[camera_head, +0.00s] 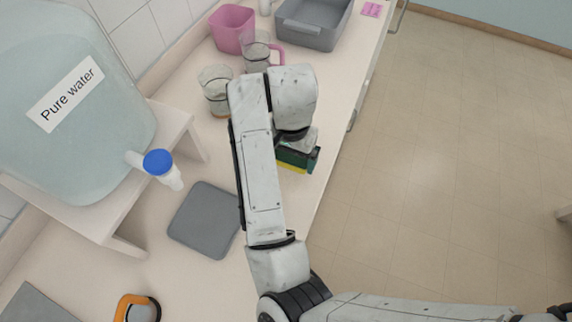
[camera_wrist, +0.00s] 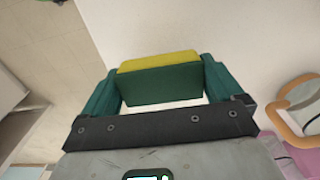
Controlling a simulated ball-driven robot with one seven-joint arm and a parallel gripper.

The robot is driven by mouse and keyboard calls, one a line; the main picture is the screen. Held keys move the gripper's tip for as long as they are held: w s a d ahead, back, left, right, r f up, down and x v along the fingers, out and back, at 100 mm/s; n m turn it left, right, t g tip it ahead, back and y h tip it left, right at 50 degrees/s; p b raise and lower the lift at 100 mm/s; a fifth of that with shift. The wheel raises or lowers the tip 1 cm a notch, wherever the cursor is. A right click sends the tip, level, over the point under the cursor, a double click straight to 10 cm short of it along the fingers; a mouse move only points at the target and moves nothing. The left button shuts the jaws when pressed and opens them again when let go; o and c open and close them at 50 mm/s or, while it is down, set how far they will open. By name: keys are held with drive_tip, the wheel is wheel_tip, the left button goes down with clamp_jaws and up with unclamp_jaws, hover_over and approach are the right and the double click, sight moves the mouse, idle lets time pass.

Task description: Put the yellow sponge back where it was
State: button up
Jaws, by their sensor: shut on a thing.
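The yellow sponge (camera_wrist: 160,62) has a dark green side and sits between the two green fingers of my gripper (camera_wrist: 161,82) in the wrist view. The fingers press on its two ends. In the head view, my gripper (camera_head: 298,155) is over the counter near its right edge, with a strip of the yellow sponge (camera_head: 291,168) showing below it. My arm and the fingers hide most of the sponge there. I cannot tell whether the sponge touches the counter.
A grey mat (camera_head: 206,220) lies left of my arm. The water tank (camera_head: 85,120) stands on a white stand with a blue-capped tap (camera_head: 158,162). Beakers (camera_head: 215,90), a pink container (camera_head: 232,28) and a grey tub (camera_head: 312,25) are at the back. The counter's right edge is close.

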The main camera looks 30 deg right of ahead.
drive_tip(key=shift+w+a+f+b, duration=0.2)
drive_tip(key=shift+w+f+b, duration=0.25)
drive_tip(key=shift+f, duration=0.3)
drive_tip(key=shift+w+f, duration=0.1)
drive_tip(key=shift+f, duration=1.4)
drive_tip(key=shift+f, duration=0.1)
drive_tip(key=o, duration=0.7)
drive_tip(key=shift+o, duration=0.2)
wheel_tip(320, 180, up, 12)
drive_tip(key=p, duration=0.3)
